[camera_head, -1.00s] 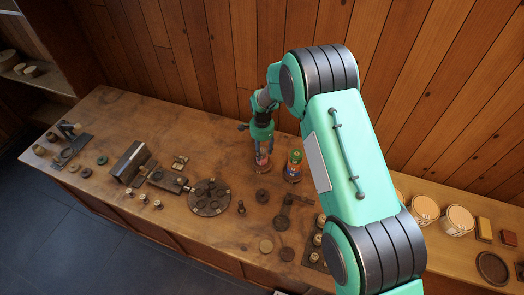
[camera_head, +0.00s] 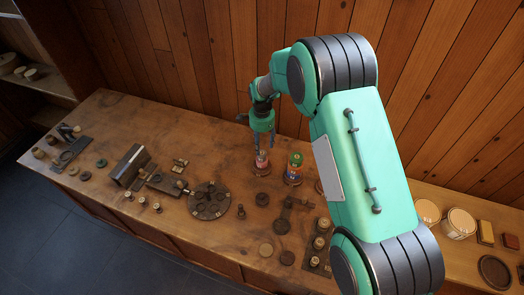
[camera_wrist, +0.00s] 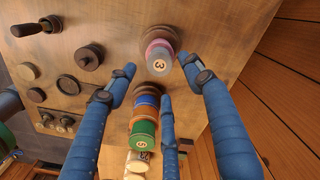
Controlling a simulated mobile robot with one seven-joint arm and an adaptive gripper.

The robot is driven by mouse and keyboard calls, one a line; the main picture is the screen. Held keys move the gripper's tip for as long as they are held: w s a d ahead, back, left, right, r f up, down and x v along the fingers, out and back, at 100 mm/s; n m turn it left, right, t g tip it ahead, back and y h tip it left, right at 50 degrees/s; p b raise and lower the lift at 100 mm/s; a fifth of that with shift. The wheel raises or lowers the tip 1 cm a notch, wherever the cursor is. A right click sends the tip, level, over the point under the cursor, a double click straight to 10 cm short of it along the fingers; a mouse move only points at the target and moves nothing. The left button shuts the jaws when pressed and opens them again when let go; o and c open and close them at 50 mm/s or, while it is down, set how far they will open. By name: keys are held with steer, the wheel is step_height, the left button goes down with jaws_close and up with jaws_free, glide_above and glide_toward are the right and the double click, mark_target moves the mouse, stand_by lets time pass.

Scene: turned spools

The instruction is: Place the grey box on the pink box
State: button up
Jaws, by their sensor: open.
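The grey box (camera_wrist: 160,63), round like a spool with a pale face marked 3, sits on top of the pink box (camera_wrist: 159,44) in the wrist view. The two form one short stack on a brown round base. In the head view the pink stack (camera_head: 261,160) stands near the back of the bench. My gripper (camera_head: 264,147) is open just above this stack. In the wrist view its blue fingers (camera_wrist: 158,76) are spread apart, with the stack beyond their tips and nothing held. Whether the two boxes are exactly centred is hard to tell.
A green-topped stack (camera_head: 295,160) stands close on the right, with blue below the green (camera_wrist: 143,128) in the wrist view. A pale numbered spool (camera_wrist: 137,163) lies beyond it. A dark round plate (camera_head: 209,201) and metal tooling (camera_head: 130,165) are to the left. A wooden wall (camera_head: 200,60) rises behind.

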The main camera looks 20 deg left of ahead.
mark_target(262, 153)
steer(key=shift+r, duration=2.7)
steer(key=s+d+r+n+t, duration=0.15)
steer(key=s+d+r, duration=0.25)
steer(key=d+r, duration=1)
steer(key=s+d+r+n+t, duration=0.15)
steer(key=s+d+r, duration=0.25)
steer(key=d+r, duration=1)
steer(key=s+d+r+n+t, duration=0.1)
steer(key=s+d+r+n, duration=0.1)
steer(key=s+d+r, duration=0.8)
steer(key=s+d+f+n, duration=0.1)
steer(key=s+d, duration=0.4)
steer(key=s, duration=0.4)
steer(key=s+d+f+t, duration=0.1)
steer(key=s+d, duration=0.4)
steer(key=s, duration=0.5)
steer(key=shift+f+n+t, duration=0.3)
steer(key=shift+f+n, duration=0.05)
steer(key=shift+n, duration=0.05)
